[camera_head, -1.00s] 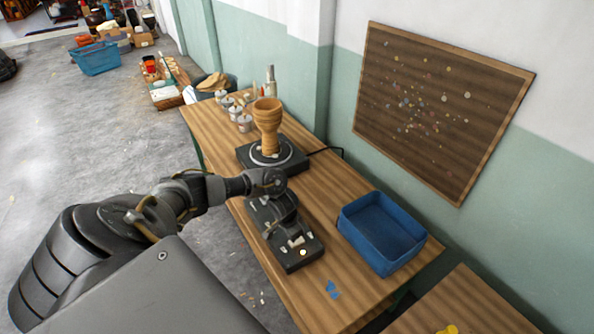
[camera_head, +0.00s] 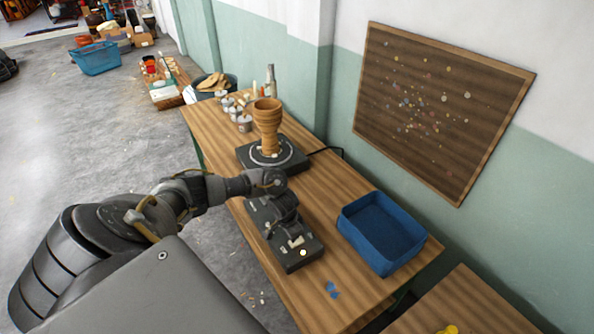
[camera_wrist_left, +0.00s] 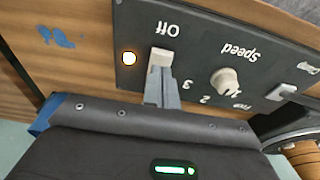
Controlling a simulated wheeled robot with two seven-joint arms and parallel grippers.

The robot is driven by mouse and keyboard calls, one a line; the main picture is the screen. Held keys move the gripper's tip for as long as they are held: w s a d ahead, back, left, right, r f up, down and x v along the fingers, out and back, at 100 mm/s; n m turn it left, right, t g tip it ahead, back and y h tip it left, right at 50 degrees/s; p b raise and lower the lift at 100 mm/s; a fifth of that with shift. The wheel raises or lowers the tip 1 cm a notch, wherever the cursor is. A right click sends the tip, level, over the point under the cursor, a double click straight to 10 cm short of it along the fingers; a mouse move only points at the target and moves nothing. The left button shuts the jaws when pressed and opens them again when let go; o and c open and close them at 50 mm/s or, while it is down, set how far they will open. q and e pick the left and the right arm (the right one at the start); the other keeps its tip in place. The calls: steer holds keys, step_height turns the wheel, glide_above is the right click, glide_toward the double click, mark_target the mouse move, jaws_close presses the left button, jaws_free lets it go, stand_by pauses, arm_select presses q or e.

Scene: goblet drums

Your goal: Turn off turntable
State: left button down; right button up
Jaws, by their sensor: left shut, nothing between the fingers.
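The turntable (camera_head: 290,160) stands on the wooden table with a clay-coloured goblet drum (camera_head: 267,122) upright on it. Its dark control panel (camera_head: 309,256) lies nearer on the table. In the left wrist view the panel (camera_wrist_left: 205,30) shows a pale switch (camera_wrist_left: 162,57) beside the word "Off", a lit lamp (camera_wrist_left: 129,58) and a round speed knob (camera_wrist_left: 226,81). My left gripper (camera_head: 293,230) is over the panel. Its shut, empty fingers (camera_wrist_left: 163,85) are right at the switch; I cannot tell whether they touch it. My right gripper is out of view.
A blue bin (camera_head: 383,232) stands right of the panel. Several small pots (camera_head: 235,108) and a bottle (camera_head: 270,80) stand at the table's far end. A black cable (camera_head: 326,150) runs from the turntable toward the wall. A blue mark (camera_head: 332,290) lies on the near tabletop.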

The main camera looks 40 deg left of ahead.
arm_select(q)
steer(key=shift+f, duration=0.4)
stand_by(0.3)
steer(key=shift+f+b, duration=0.55)
steer(key=shift+b, duration=0.05)
steer(key=shift+r, duration=0.1)
step_height(320, 180, up, 7)
steer(key=p, duration=0.8)
stand_by(0.5)
